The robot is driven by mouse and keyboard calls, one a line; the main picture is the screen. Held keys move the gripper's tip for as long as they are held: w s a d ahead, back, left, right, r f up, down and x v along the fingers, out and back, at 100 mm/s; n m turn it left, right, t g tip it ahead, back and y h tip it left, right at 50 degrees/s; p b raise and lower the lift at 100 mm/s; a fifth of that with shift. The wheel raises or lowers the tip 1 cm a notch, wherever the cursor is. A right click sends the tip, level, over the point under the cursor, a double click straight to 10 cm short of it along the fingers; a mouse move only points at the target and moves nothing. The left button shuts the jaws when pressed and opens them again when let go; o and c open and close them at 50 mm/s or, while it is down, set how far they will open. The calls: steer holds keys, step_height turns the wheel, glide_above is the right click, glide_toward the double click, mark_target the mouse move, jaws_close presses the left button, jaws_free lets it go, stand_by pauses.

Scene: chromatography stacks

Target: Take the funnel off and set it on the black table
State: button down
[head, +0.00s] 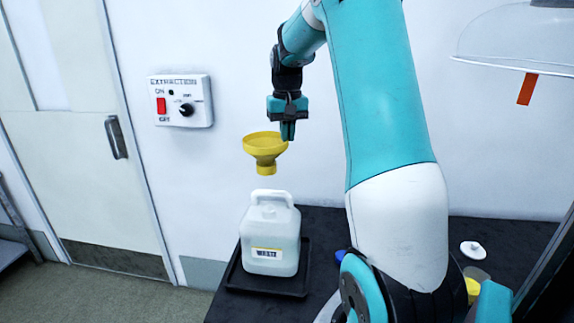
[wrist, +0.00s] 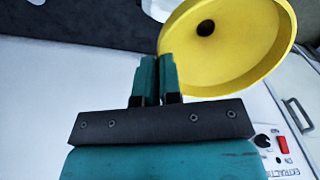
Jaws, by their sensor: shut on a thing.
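The yellow funnel (head: 265,148) hangs in the air above the white jug (head: 271,238), with its spout clear of the jug's top. My gripper (head: 288,131) is shut on the funnel's rim at its right side in the head view. In the wrist view the funnel (wrist: 228,45) shows its wide bowl and dark hole, beside my closed fingertips (wrist: 160,62). The jug stands upright in a black tray (head: 262,283) on the black table (head: 325,225).
A white lid-like piece (head: 473,249) and a yellow item (head: 472,288) are at the table's right, partly behind my arm. A blue cap-like thing (head: 340,255) lies right of the tray. A clear hood (head: 518,38) hangs upper right. Table behind the jug looks bare.

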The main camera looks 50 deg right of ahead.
step_height(320, 180, up, 5)
steer(key=shift+r, duration=0.2)
steer(key=shift+r+p, duration=1.5)
steer(key=shift+r, duration=0.1)
